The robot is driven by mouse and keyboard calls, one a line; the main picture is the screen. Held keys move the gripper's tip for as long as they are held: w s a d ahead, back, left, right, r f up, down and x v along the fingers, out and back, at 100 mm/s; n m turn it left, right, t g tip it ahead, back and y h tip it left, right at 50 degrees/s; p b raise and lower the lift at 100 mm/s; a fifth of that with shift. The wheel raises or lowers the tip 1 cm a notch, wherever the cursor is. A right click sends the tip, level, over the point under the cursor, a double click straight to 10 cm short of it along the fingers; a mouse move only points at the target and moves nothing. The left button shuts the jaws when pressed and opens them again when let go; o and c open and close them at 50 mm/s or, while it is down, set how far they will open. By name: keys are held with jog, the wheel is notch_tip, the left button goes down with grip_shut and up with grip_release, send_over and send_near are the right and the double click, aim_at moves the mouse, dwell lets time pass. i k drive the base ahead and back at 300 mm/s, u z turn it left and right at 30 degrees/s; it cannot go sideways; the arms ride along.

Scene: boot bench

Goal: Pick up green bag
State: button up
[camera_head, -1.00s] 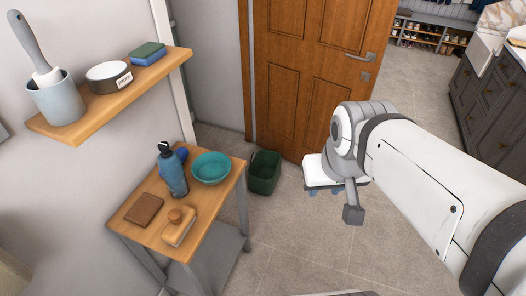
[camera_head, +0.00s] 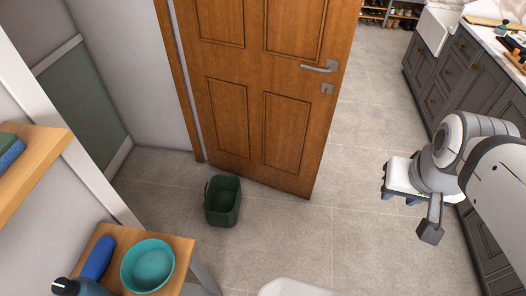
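A dark green, open-topped container (camera_head: 222,203), probably the green bag, stands upright on the tiled floor. It is left of the wooden door's lower edge and just beyond the small bench. Its inside looks dark and empty. My gripper (camera_head: 400,198) is at the right of the view, in the air in front of the grey cabinets, well away from the green container. It points down, its small bluish fingertips look apart, and nothing shows between them.
The wooden door (camera_head: 265,90) stands behind the green container. A bench (camera_head: 185,250) at the lower left holds a teal bowl (camera_head: 148,266), a blue rolled item (camera_head: 98,258) and a bottle (camera_head: 80,287). A wall shelf (camera_head: 40,165) juts in at left. Floor between container and gripper is clear.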

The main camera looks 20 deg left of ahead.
aim_at(222, 201)
jog(key=u, duration=0.1)
jog(key=i, duration=1.55)
jog(key=u, duration=0.85)
jog(key=k, duration=0.65)
jog(key=u, duration=0.25)
jog(key=i, duration=0.7)
jog(key=z, duration=0.15)
